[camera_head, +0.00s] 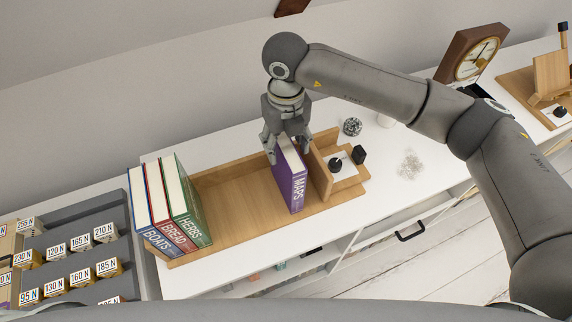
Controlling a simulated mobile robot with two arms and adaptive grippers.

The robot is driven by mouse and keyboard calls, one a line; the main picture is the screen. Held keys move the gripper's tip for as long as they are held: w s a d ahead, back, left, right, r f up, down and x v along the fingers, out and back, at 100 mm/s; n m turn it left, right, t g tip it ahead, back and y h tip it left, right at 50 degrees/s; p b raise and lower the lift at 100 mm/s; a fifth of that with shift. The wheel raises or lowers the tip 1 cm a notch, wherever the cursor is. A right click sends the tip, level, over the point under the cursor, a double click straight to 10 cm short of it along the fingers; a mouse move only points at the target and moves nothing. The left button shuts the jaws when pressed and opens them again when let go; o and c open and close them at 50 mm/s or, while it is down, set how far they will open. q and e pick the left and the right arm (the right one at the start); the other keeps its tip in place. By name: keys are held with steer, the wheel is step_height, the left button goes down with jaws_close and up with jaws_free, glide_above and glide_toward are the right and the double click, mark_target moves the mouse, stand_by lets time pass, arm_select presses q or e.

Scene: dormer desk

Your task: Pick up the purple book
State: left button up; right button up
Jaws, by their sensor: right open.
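The purple book (291,181), with "MAPS" on its spine, stands upright near the right end of a wooden book rack (237,205), close to an upright wooden divider. My right gripper (287,150) points down over the top of the book. Its fingers are open, one on each side of the book's upper edge; I cannot tell if they touch it. My left gripper is not in view.
Blue, red and green books (168,205) stand at the rack's left end. Small dark items (345,160) sit right of the divider. A clock (472,55) stands at the upper right. A grey tray (75,265) of labelled blocks lies at the left. The rack's middle is clear.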

steer(key=shift+f+p, duration=0.4)
steer(key=shift+f, duration=1.1)
steer(key=shift+c, duration=0.3)
jaws_close()
steer(key=shift+r, duration=0.1)
